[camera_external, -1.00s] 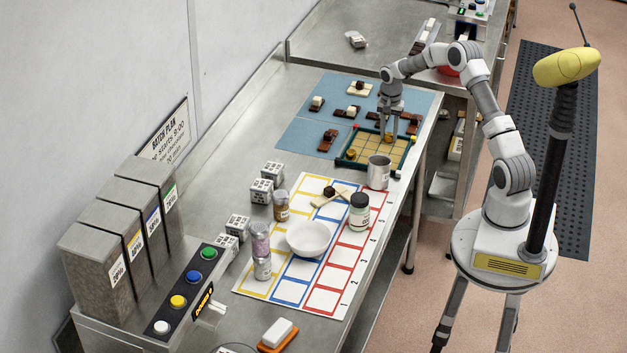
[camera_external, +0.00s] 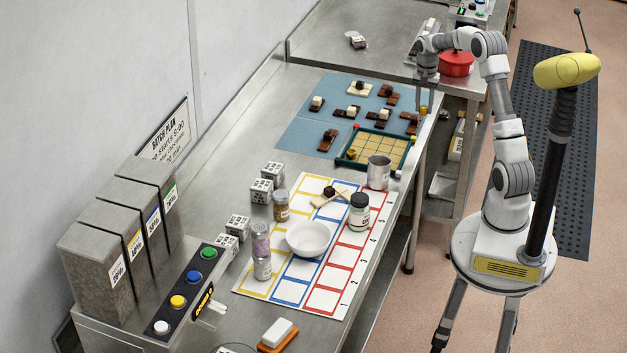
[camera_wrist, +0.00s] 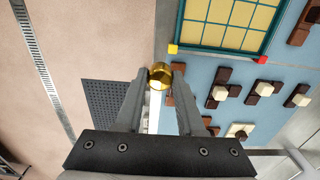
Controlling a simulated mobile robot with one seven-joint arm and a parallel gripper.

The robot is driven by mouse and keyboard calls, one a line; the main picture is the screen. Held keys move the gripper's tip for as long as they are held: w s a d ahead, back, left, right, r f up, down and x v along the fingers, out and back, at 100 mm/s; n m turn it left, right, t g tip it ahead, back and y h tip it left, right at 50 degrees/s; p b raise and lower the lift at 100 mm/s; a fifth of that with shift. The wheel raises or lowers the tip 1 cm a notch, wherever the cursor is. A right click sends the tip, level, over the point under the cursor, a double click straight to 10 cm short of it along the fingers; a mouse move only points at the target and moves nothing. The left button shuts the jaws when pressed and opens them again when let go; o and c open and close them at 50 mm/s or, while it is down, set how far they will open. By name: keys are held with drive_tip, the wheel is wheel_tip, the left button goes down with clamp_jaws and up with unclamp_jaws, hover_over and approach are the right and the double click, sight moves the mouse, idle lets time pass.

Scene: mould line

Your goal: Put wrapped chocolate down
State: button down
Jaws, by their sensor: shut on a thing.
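My gripper (camera_external: 423,110) is shut on a gold wrapped chocolate, which shows between the fingertips in the wrist view (camera_wrist: 160,76). It is above the right edge of the steel table, beyond the green-framed tray. The tray (camera_external: 375,150) has a yellow grid and shows in part in the wrist view (camera_wrist: 222,25). Another small gold piece (camera_external: 351,155) sits at its left side in the external view.
A blue mat (camera_external: 312,112) holds several brown and white chocolate pieces. A metal cup (camera_external: 379,172) stands by the tray's near end. A red pot (camera_external: 456,64) is behind my gripper. The wrist view shows floor (camera_wrist: 95,40) past the table edge.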

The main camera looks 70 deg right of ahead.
drive_tip(key=shift+s+d+r, duration=0.1)
drive_tip(key=shift+s+r, duration=0.1)
drive_tip(key=shift+s, duration=0.1)
drive_tip(key=w+a+n+p, duration=0.2)
drive_tip(key=w+a+n, duration=0.2)
drive_tip(key=w+a, duration=0.7)
wheel_tip(320, 180, up, 2)
drive_tip(key=n+p, duration=0.5)
drive_tip(key=n, duration=0.9)
hover_over(309, 248)
drive_tip(key=shift+f+b, duration=3.45)
drive_tip(key=shift+f, duration=1.65)
